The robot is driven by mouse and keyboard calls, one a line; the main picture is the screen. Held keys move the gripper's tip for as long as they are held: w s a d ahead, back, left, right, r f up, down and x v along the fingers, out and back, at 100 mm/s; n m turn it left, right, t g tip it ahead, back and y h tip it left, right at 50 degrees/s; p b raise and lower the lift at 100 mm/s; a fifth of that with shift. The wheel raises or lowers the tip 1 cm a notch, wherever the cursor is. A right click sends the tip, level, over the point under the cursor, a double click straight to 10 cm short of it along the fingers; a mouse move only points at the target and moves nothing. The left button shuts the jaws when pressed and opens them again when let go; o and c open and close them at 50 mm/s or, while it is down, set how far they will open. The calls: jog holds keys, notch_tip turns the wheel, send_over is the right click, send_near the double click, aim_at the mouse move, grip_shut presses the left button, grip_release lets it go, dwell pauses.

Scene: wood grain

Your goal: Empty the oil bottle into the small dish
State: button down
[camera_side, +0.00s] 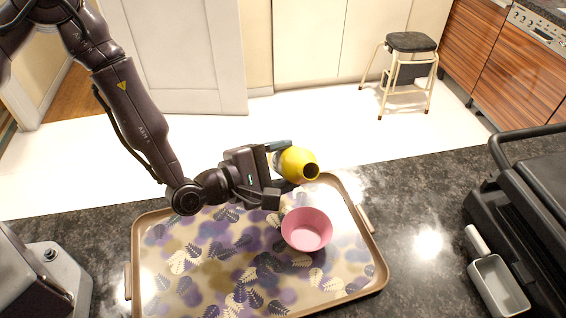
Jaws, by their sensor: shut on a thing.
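The oil bottle (297,163) is yellow with a dark open mouth at its right end. It is tilted, with the mouth toward the right and the camera. My gripper (281,166) is shut around the bottle's body and holds it above the tray's back edge. The small dish (307,230) is a pink bowl on the tray, below the bottle. No stream of oil shows, and I cannot tell what is inside the bottle. The dish's visible inside looks plain pink.
A leaf-patterned tray (190,262) lies on the dark speckled counter (420,200). A black grill-like appliance (530,200) and a small grey container (498,285) stand at right. A grey metal appliance (50,275) stands at left. A stool (408,65) is on the floor behind.

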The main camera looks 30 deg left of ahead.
jog(key=shift+w+a+f+m, duration=0.15)
jog(key=shift+f+m, duration=0.05)
jog(key=shift+m, duration=0.3)
jog(key=shift+f, duration=0.1)
jog(key=shift+w+a+f+m+t, duration=0.2)
jog(key=shift+m+t, duration=0.2)
jog(key=shift+m, duration=0.2)
jog(key=shift+f+m, duration=0.35)
jog(key=shift+m, duration=0.25)
jog(key=shift+t, duration=0.3)
jog(key=shift+a+f+m, duration=0.1)
jog(key=shift+f+m, duration=0.25)
jog(key=shift+m, duration=0.25)
